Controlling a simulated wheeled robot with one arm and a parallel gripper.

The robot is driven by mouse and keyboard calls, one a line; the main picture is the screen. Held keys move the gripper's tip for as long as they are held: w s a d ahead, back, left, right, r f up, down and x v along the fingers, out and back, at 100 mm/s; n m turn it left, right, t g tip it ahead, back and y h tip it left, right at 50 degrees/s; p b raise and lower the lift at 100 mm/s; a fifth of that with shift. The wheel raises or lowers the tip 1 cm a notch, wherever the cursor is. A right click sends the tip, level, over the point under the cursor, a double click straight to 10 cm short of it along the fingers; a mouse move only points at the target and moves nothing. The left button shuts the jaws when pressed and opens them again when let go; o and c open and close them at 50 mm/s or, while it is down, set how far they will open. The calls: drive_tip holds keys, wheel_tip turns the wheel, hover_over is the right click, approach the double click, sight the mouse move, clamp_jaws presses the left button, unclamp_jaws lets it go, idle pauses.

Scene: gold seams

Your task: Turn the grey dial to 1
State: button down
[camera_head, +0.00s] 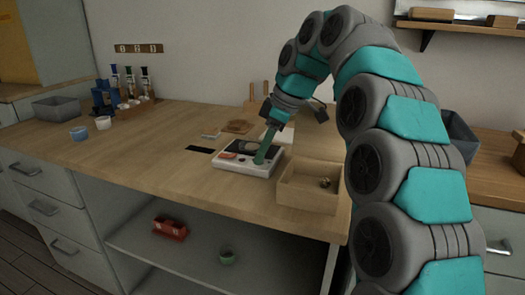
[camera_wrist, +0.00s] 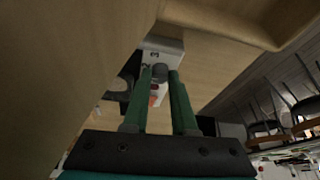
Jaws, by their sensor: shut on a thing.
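The white device (camera_head: 233,166) sits near the front edge of the wooden counter. It also shows in the wrist view (camera_wrist: 170,45), with a dark numeral that looks like a 3 beside the dial. The dark grey dial (camera_wrist: 160,73) is between the tips of my two green fingers. My gripper (camera_wrist: 161,76) is shut on the dial; it also shows in the head view (camera_head: 261,160), reaching down onto the device's right part. In the head view the fingers hide the dial. I cannot tell which number the dial points to.
An open wooden box (camera_head: 308,203) stands close to the right of the device, with a small object inside. A black flat strip (camera_head: 201,149) lies to the left. Bottles (camera_head: 145,82), small cups (camera_head: 103,122) and a grey bin (camera_head: 60,107) stand farther left. The counter's middle left is clear.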

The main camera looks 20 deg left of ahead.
idle(0.3)
drive_tip(key=c, duration=0.7)
unclamp_jaws()
